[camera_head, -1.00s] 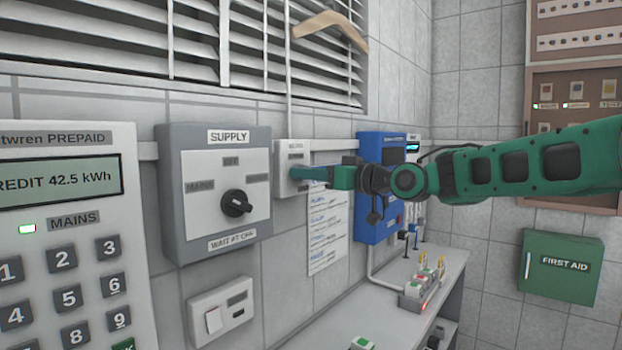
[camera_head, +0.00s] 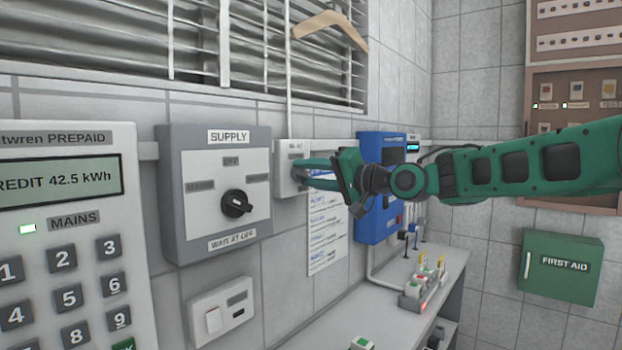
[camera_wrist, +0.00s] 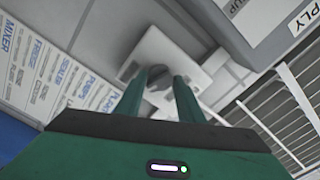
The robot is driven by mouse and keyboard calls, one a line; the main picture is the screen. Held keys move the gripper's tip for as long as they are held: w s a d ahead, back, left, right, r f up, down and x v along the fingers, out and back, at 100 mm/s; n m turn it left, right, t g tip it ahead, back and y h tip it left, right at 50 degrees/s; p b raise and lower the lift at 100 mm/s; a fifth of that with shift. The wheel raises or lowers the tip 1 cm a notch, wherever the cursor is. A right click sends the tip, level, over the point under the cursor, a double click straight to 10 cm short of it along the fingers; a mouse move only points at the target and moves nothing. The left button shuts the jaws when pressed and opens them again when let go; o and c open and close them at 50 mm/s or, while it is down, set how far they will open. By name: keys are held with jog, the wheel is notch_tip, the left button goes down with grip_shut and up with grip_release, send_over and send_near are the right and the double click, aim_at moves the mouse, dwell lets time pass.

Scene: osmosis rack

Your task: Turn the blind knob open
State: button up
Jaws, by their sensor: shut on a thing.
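The blind knob (camera_wrist: 159,78) is a dark round knob on a small white wall box (camera_head: 290,157) below the window. In the wrist view it sits between the tips of my two green fingers. My gripper (camera_head: 306,172) is shut on the knob, and its fingers are rolled at a slant in the head view. The fingers hide most of the knob there. The blind (camera_head: 120,45) above has its slats tilted, with dark gaps showing between them.
A grey SUPPLY box (camera_head: 172,190) with a black rotary knob is left of the white box. A paper list (camera_head: 325,240) hangs below my gripper, and a blue unit (camera_head: 372,225) is on the right. A wooden hanger (camera_head: 325,24) hangs above. A bench (camera_head: 350,310) runs below.

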jog(key=m, duration=0.4)
jog(key=shift+w+d+m, duration=0.1)
jog(key=shift+m, duration=0.3)
dwell(0.4)
jog(key=o, duration=1.1)
jog(key=shift+w+f, duration=0.1)
jog(key=shift+c, duration=0.2)
jog(key=v, duration=1)
jog(key=shift+s+d, duration=0.25)
